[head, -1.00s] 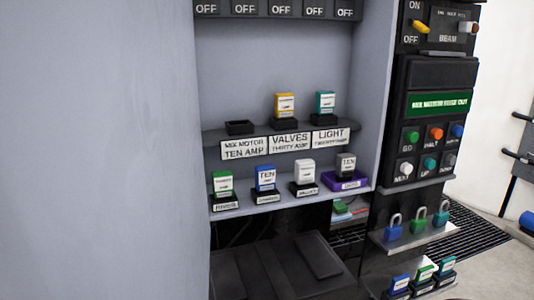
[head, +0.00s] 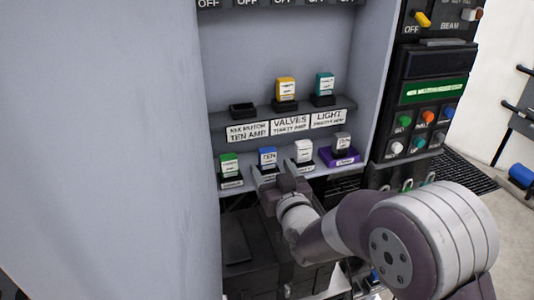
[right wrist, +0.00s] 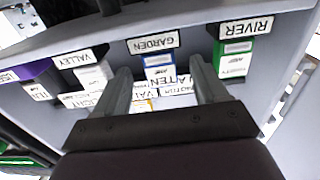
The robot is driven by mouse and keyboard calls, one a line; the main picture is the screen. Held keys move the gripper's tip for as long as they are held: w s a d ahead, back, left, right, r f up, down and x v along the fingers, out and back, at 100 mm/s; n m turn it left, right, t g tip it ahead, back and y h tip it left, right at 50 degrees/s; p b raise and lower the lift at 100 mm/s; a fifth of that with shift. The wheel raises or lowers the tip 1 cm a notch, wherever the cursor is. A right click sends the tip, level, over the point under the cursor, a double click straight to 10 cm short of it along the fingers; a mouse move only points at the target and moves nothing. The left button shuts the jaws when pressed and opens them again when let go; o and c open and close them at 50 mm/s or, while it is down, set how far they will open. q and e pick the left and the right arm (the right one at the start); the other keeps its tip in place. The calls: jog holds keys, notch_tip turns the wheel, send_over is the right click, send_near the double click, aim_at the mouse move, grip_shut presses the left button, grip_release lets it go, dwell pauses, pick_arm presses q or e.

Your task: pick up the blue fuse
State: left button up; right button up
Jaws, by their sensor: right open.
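The blue fuse (head: 267,156) stands upright in a black holder on the lower shelf, between a green fuse and a white fuse. My right gripper (head: 272,174) is open and empty just in front of it, its fingers pointing at the shelf. In the right wrist view, which is upside down, the blue fuse (right wrist: 157,61) shows between the two spread fingers of the right gripper (right wrist: 160,72), behind a label reading GARDEN. I cannot tell whether the fingers reach alongside it. My left gripper is not in view.
The green fuse (head: 229,164), white fuse (head: 303,151) and grey fuse (head: 342,144) share the lower shelf. The upper shelf has an empty holder (head: 242,110), a yellow fuse (head: 286,88) and a teal fuse (head: 324,83). A button panel (head: 428,118) stands at the right.

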aim_at(267, 149)
jog(key=p+x, duration=0.1)
jog(key=x, duration=0.1)
jog(key=r+p+x, duration=0.1)
jog(key=x, duration=0.1)
jog(key=shift+w, duration=0.1)
jog(key=shift+w+a+f, duration=0.1)
jog(key=shift+w+f, duration=0.15)
jog(key=shift+f, duration=0.05)
jog(key=shift+s+r, duration=0.1)
jog(key=shift+s, duration=0.05)
jog(key=c, duration=1)
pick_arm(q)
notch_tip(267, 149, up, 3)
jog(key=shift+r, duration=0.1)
pick_arm(e)
jog(key=shift+c, duration=0.2)
jog(key=shift+r, duration=0.1)
jog(key=shift+r, duration=0.25)
notch_tip(267, 149, up, 3)
jog(key=shift+f+b, duration=0.1)
jog(key=shift+b, duration=0.85)
pick_arm(q)
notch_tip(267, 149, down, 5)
jog(key=b, duration=0.3)
pick_arm(e)
jog(key=s+d+r, duration=0.2)
jog(key=d+r, duration=0.5)
jog(key=d, duration=0.4)
jog(key=shift+s+d+r, duration=0.25)
